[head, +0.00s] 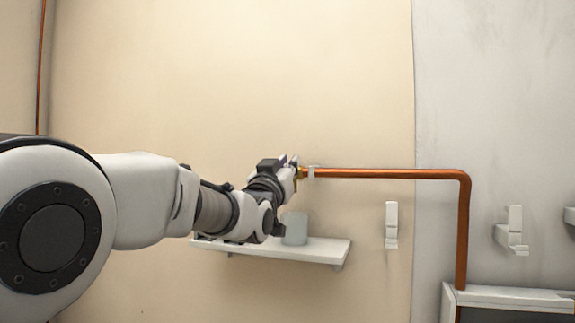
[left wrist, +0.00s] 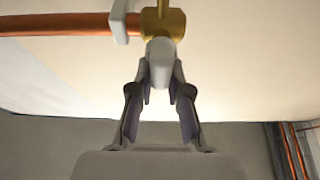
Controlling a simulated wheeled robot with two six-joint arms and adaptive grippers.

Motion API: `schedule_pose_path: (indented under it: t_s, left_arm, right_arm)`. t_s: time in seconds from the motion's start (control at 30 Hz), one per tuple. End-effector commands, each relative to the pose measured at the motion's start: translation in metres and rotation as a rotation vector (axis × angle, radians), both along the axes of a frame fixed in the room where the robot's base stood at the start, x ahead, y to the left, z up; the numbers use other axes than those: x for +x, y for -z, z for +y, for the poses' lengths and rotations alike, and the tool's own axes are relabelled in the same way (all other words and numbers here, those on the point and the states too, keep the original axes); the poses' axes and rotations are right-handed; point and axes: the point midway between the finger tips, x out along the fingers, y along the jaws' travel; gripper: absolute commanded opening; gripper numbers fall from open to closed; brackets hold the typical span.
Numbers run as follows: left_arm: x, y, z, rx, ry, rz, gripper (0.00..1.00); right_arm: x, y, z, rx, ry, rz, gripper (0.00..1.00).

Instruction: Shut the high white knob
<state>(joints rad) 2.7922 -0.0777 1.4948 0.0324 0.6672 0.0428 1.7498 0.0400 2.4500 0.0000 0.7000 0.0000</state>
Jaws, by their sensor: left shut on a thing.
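The white knob (left wrist: 160,54) sits on a brass valve body (left wrist: 172,24) in the left wrist view. The brass valve joins the end of a copper pipe (left wrist: 55,24). My left gripper (left wrist: 160,84) is shut on the white knob, with one finger on each side of it. In the head view my left gripper (head: 293,166) is at the left end of the horizontal copper pipe (head: 390,174). There it hides the knob and most of the valve; only a bit of brass shows. My right gripper is in neither view.
A white shelf (head: 322,248) with a grey cup (head: 295,229) is on the wall below my left gripper. White wall brackets (head: 391,225) (head: 514,228) hang to the right. The copper pipe bends down behind a white-framed box (head: 515,296). The wall above the pipe is bare.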

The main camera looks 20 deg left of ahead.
Motion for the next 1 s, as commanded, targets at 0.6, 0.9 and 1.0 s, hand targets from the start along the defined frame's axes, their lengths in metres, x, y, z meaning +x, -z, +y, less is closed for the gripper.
schedule_pose_path:
  t_s: [0.6,0.9,1.0]
  left_arm:
    - [0.0,0.003,-0.005,0.289,-0.001,-0.011,0.0]
    - [0.0,0.002,-0.009,0.572,-0.002,-0.019,0.0]
    - [0.0,0.002,-0.011,0.667,-0.001,-0.022,0.0]
  right_arm:
    - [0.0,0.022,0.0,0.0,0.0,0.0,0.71]
    - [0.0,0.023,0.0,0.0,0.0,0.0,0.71]
    - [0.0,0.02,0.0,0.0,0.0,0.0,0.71]
